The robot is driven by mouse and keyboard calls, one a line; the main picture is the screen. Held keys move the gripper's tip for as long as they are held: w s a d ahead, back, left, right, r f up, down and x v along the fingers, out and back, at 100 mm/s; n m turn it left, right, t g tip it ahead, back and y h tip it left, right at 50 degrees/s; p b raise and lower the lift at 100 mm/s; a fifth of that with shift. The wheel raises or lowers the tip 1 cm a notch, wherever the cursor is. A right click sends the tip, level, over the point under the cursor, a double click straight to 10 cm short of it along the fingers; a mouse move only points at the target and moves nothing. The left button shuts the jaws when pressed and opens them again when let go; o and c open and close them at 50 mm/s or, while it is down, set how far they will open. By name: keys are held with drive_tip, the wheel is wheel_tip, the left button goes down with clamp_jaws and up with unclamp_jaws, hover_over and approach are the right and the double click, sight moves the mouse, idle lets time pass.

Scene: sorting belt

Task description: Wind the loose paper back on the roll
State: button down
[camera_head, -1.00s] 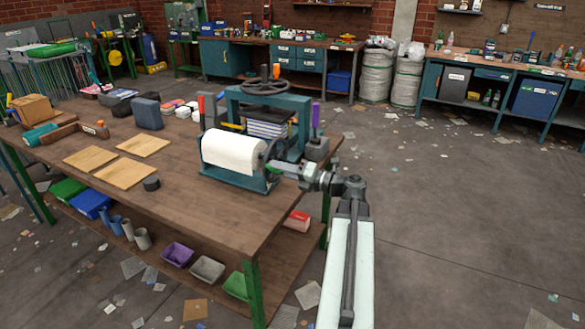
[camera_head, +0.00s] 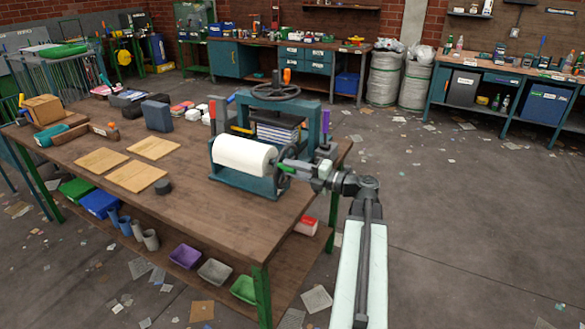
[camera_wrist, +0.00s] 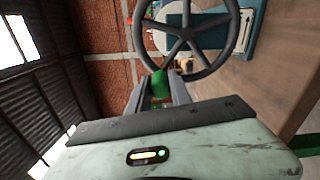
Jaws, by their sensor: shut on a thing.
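The white paper roll (camera_head: 243,156) lies level in a blue stand (camera_head: 238,184) near the right end of the wooden bench. A dark spoked wheel (camera_head: 283,180) is at the roll's right end. The wheel also shows in the wrist view (camera_wrist: 188,31), with a green knob (camera_wrist: 160,83) on its lower rim. My gripper (camera_head: 288,164) is at the wheel, with its fingers shut around the green knob in the wrist view. No loose strip of paper is clearly visible; the roll's far side is hidden.
A blue press (camera_head: 273,105) with a handwheel stands close behind the roll. A dark puck (camera_head: 163,187) and wooden boards (camera_head: 137,176) lie to the left on the bench (camera_head: 205,213). The floor to the right is open, with paper scraps.

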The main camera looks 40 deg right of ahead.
drive_tip(key=shift+d, duration=0.15)
drive_tip(key=c, duration=1.2)
unclamp_jaws()
drive_tip(key=shift+o, duration=0.2)
drive_tip(key=v, duration=0.8)
